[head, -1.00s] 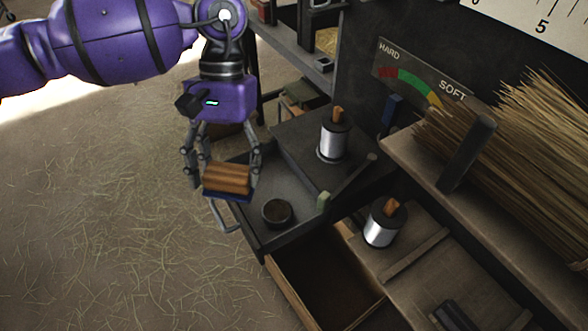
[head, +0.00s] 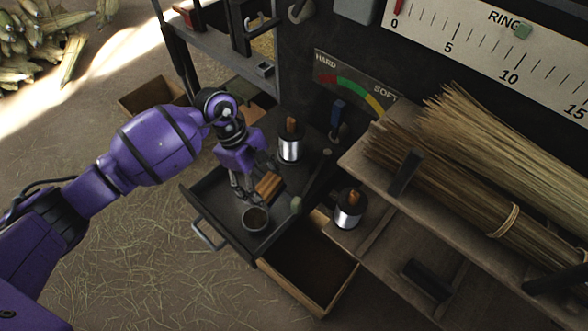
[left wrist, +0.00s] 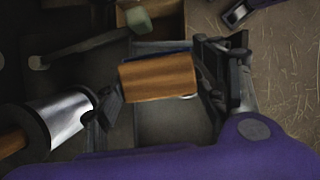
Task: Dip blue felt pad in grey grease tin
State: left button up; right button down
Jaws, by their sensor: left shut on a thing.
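The felt pad has a wooden block (head: 268,185) as its back and shows as a brown block in the left wrist view (left wrist: 158,78). A thin blue edge of the felt (left wrist: 165,52) shows along its far side; its underside is hidden. My left gripper (head: 256,187) is shut on the block, with a finger at each end. It holds the pad over the dark tray, just behind the grease tin (head: 255,218). The tin is small, round and open, with a dark inside. I cannot tell the pad's exact height. My right gripper is not in view.
The dark tray (head: 212,212) has a handle at its front. An open wooden drawer (head: 315,295) lies below. Broom straw (head: 450,165) lies on the shelf.

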pick_arm(q)
jog(key=a+f+n+p, duration=0.1)
jog(key=n, duration=0.1)
jog(key=s+a+f+n+t+p, duration=0.1)
jog(key=n, duration=0.1)
jog(key=s+a+f+n+t+p, duration=0.1)
jog(key=n, duration=0.1)
jog(key=shift+s+a+f+p, duration=0.1)
jog(key=shift+s+a+p, duration=0.1)
jog(key=shift+a+p, duration=0.15)
jog(key=f, duration=0.2)
jog(key=shift+s+a+f+n+b, duration=0.3)
jog(key=shift+a+f+n+b, duration=0.05)
jog(key=shift+n+b, duration=0.05)
notch_tip(320, 180, down, 3)
jog(key=shift+r+b, duration=0.15)
jog(key=shift+b, duration=0.75)
jog(key=shift+f+b, duration=0.4)
jog(key=shift+f, duration=0.25)
jog(key=shift+f+t, duration=0.15)
jog(key=shift+t, duration=0.15)
jog(key=shift+w, duration=0.1)
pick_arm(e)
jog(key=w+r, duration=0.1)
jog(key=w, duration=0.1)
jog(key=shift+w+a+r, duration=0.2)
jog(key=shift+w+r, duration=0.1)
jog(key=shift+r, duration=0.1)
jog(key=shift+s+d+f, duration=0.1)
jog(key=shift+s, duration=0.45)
